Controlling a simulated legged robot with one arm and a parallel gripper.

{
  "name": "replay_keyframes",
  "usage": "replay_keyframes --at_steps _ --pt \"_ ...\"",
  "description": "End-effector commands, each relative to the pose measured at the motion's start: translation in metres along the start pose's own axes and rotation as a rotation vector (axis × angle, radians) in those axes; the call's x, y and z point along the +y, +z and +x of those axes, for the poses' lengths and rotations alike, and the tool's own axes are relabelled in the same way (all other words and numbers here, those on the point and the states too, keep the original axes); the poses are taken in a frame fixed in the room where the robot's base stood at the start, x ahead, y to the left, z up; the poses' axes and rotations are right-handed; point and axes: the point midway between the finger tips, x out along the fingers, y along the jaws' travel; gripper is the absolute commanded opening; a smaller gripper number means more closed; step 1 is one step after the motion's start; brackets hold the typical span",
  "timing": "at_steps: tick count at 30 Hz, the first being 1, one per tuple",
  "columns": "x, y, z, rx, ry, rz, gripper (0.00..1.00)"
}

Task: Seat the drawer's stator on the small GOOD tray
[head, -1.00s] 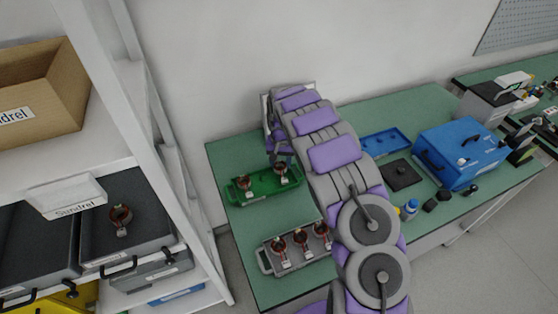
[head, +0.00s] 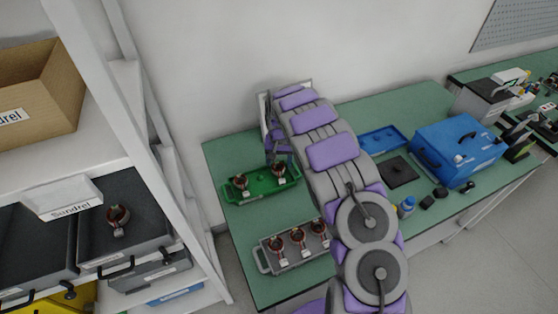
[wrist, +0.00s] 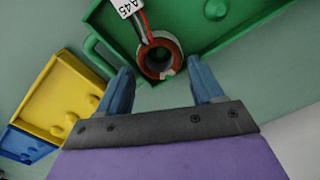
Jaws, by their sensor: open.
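A copper-wound stator (head: 118,216) lies in the open grey drawer (head: 140,240) at the left of the head view. The green tray (head: 262,194) on the bench holds two stators, a left one (head: 241,182) and a right one (head: 277,170); I cannot read a GOOD label on it. In the wrist view, my gripper (wrist: 160,66) is open. Its two blue fingers stand either side of a stator (wrist: 160,60) tagged A45 in the green tray (wrist: 190,40), seemingly without gripping it. In the head view my arm hides most of the gripper.
A grey tray (head: 262,262) with three stators stands in front of the green tray. A yellow tray (wrist: 62,95) and a blue tray (wrist: 25,145) show in the wrist view. A blue case (head: 458,150) stands at right. The shelf post (head: 165,165) stands between drawer and bench.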

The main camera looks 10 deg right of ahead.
Motion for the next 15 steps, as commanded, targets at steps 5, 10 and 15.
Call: replay_keyframes --at_steps 5,10,15 --pt "0.0 0.0002 0.0004 -0.001 0.0 0.0 0.67" --pt "0.0001 0.0002 -0.0001 -0.001 0.0 0.0 0.67" --pt "0.0 0.0003 -0.0054 0.0 0.0 0.0 0.67"
